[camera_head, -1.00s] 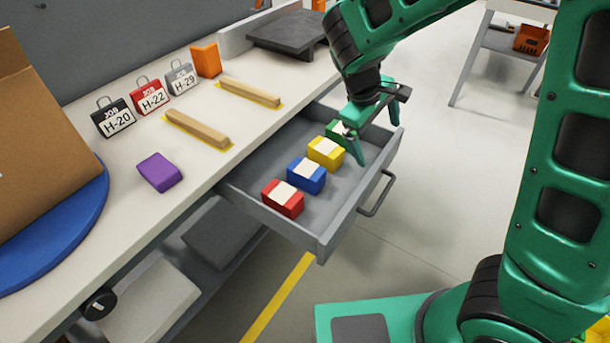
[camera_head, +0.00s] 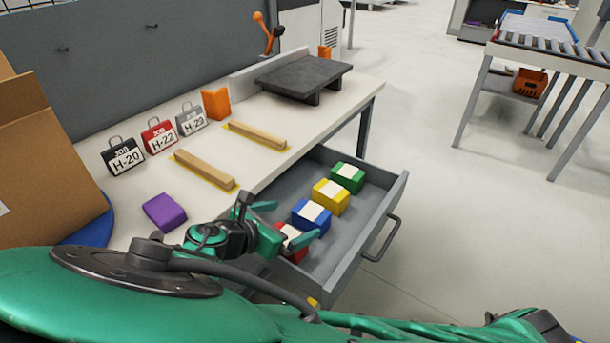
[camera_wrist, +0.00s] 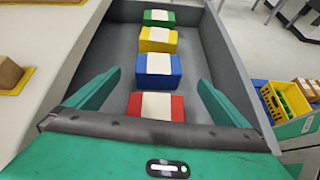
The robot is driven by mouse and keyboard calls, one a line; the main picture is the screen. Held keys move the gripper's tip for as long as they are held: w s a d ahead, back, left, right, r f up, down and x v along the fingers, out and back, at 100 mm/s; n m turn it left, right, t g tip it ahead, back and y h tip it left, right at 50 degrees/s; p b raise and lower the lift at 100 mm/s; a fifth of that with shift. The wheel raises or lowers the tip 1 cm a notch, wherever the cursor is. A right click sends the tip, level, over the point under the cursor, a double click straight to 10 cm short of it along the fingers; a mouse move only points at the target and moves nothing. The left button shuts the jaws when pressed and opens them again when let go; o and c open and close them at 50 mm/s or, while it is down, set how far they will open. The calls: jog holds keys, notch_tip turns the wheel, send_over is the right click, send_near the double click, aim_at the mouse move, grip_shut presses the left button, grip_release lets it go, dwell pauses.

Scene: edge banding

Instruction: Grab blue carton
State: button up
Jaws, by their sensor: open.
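The blue carton (camera_head: 311,216) has a white label band and sits in the open drawer, between the red carton (camera_head: 290,241) and the yellow carton (camera_head: 330,196). It also shows in the wrist view (camera_wrist: 158,71), ahead of the fingers and near the middle. My gripper (camera_head: 291,222) is open and empty at the near end of the drawer, its fingers apart around the red carton's area. In the wrist view the red carton (camera_wrist: 142,105) lies between the fingers, nearer than the blue one. My gripper partly hides the red carton in the head view.
A green carton (camera_head: 347,177) is at the drawer's far end. The grey drawer (camera_head: 365,240) has raised walls around the cartons.

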aim_at(308, 214)
jog(key=shift+s+a+n, duration=0.25)
jog(key=shift+a+n, duration=0.05)
jog(key=shift+a, duration=0.15)
jog(key=shift+w+t, duration=0.1)
jog(key=shift+t, duration=0.2)
jog(key=x, duration=0.4)
jog(key=shift+w+d+f, duration=0.15)
jog(key=shift+w+f, duration=0.15)
jog(key=shift+x, duration=2.7)
jog(key=shift+s+d, duration=0.15)
jog(key=shift+d, duration=0.05)
jog(key=c, duration=1.2)
